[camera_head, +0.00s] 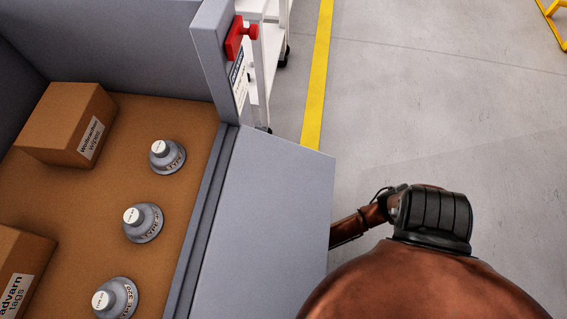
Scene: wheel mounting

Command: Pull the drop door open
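The drop door (270,220) is a plain grey panel along the right side of a grey bin (205,55). It leans outward from the bin's side edge, with its broad face showing; its exact angle is hard to tell. A red latch (236,38) with a knob is on the corner post at the door's far end. My copper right arm (430,290) fills the lower right, and its thinner part (350,228) passes behind the door's outer edge. My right gripper is hidden there. My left gripper is not in view.
On the bin's brown floor stand two cardboard boxes (65,125) and three grey knobbed pieces (143,222). A white cart (270,45) stands beyond the post. Grey floor with a yellow line (318,80) is clear on the right.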

